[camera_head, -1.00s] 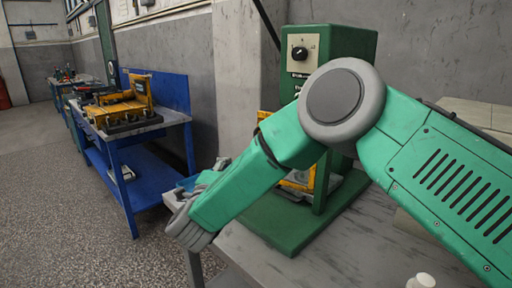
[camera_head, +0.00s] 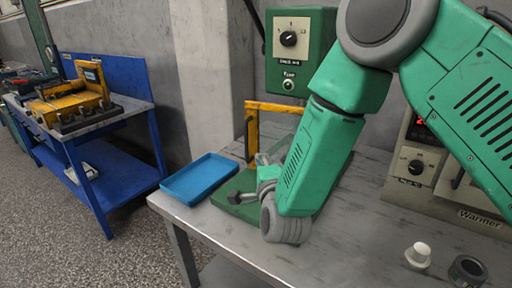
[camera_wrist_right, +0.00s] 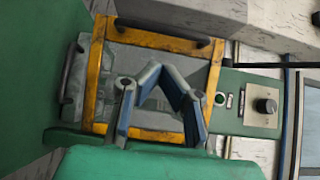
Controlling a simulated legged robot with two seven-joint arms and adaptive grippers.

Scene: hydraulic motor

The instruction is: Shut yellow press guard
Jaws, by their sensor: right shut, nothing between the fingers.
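The yellow press guard (camera_head: 285,107) is a frame on the green press (camera_head: 302,50), partly hidden behind my right arm in the head view. In the right wrist view the guard (camera_wrist_right: 95,75) is a yellow frame around a greyish see-through panel, with dark handle-like bars at its edges. In the wrist view my right gripper (camera_wrist_right: 162,68) is shut and empty, in front of the panel. I cannot tell whether it touches the guard. My left gripper is out of view.
A blue tray (camera_head: 200,178) lies on the grey table left of the press. A warmer box (camera_head: 436,170) stands at the right. A white knob-like part (camera_head: 418,254) and a dark ring (camera_head: 467,270) lie at the front right. A blue workbench (camera_head: 122,175) stands beyond a floor gap.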

